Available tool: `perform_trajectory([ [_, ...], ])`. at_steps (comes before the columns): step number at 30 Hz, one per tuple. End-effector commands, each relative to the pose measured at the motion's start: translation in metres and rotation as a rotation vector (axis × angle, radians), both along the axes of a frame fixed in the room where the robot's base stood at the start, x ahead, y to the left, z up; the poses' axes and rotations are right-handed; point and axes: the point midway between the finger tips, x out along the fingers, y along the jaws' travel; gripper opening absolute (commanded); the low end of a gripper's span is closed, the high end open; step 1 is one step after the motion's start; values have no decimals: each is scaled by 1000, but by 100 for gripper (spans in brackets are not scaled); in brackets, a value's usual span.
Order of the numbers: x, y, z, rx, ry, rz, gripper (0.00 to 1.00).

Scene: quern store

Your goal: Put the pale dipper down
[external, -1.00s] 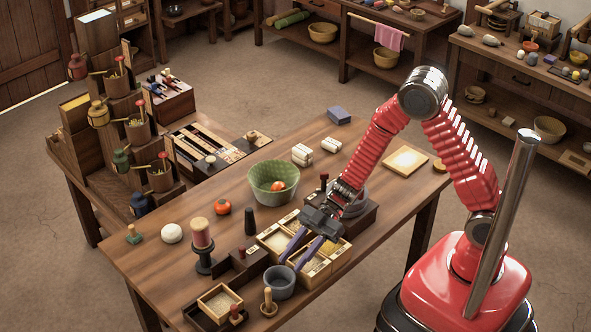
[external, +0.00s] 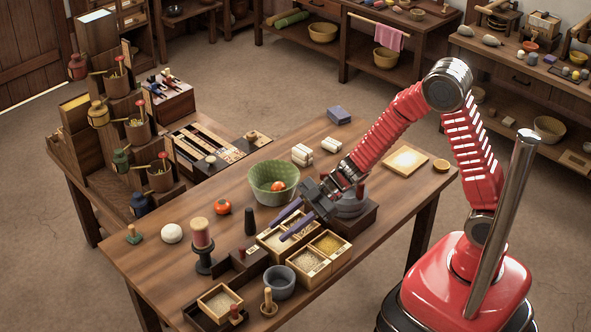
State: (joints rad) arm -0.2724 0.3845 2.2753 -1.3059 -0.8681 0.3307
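My gripper (external: 279,230) has two purple fingers, pointing down and left above the grain boxes. The fingers stand apart, and I see nothing between them. I cannot make out a pale dipper in this view; it may be too small or hidden by the gripper. Below and beside the fingers are open wooden boxes: one with pale grain (external: 308,262) and one with yellow grain (external: 330,243). Another box under the fingers is partly covered by them. A grey bowl (external: 279,284) stands in front of the boxes.
A green bowl (external: 263,186) holding a red-orange item stands behind the gripper. A spindle (external: 201,236), a dark bottle-like piece (external: 249,222) and a small tray (external: 220,300) stand left. A round grey stone (external: 350,205) is right.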

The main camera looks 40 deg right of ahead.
Motion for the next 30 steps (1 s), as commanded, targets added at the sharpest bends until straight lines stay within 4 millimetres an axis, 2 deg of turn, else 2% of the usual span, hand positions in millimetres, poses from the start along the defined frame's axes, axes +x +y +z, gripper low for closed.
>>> perform_trajectory([
  [1,14,-12,13,-23,-32,-64,32],
  [3,33,-31,27,-57,-66,-153,32],
  [6,54,-60,47,-103,-102,-282,32],
  [10,72,-102,73,-158,-131,-445,32],
  [14,79,-146,99,-205,-138,-605,32],
  [19,73,-203,128,-253,-113,-803,32],
  [23,57,-243,145,-281,-70,-943,32],
  [30,7,-300,166,-306,62,-1161,32],
])
